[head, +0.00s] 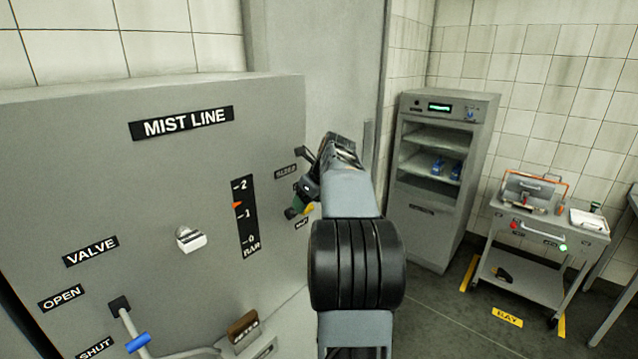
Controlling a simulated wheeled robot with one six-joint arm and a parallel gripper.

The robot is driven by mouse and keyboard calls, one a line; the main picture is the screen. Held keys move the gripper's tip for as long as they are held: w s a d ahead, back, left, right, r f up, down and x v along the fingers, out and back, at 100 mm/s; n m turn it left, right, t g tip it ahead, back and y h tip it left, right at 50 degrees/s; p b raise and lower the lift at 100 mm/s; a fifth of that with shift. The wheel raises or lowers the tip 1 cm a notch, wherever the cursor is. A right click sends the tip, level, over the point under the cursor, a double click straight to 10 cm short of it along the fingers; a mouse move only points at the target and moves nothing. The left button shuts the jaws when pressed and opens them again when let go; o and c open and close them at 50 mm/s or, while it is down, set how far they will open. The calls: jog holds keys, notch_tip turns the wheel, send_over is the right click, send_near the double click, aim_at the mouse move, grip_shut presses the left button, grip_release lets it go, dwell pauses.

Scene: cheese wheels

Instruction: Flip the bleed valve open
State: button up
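The grey MIST LINE cabinet (120,200) fills the left of the head view. At its right edge is a small dark label (286,172) that seems to read BLEED. Below it a small valve with a green part (297,204) and a yellow part shows, partly hidden by my gripper. A small label below, hard to read, seems to say SHUT. My gripper (307,172) is right in front of this valve, seen from behind. Its fingertips are small and partly hidden, so I cannot tell whether they touch the valve or how wide they stand.
A lever with a blue grip (138,342) sits by the VALVE, OPEN and SHUT labels at lower left. A white knob (190,239) and a bar gauge (244,217) are on the panel. A grey shelf cabinet (440,180) and a cart (545,240) stand at right, with floor between.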

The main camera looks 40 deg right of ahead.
jog(key=v, duration=1)
jog(key=shift+s+r, duration=0.2)
jog(key=shift+r, duration=0.15)
notch_tip(320, 180, down, 8)
jog(key=n+g+h, duration=0.1)
jog(key=n, duration=1)
jog(key=s+a+f+n+b, duration=0.1)
jog(key=s+a+f+n, duration=0.2)
jog(key=a+f+n, duration=0.2)
jog(key=s+a+f+n+b, duration=0.1)
jog(key=s+a+f+n, duration=0.3)
jog(key=a+n, duration=0.7)
jog(key=s+a+f+n+b, duration=0.2)
jog(key=s+a+f+n, duration=0.2)
jog(key=a, duration=1.1)
jog(key=shift+s+f+n, duration=0.2)
jog(key=shift+f+n, duration=0.9)
jog(key=shift+n, duration=0.8)
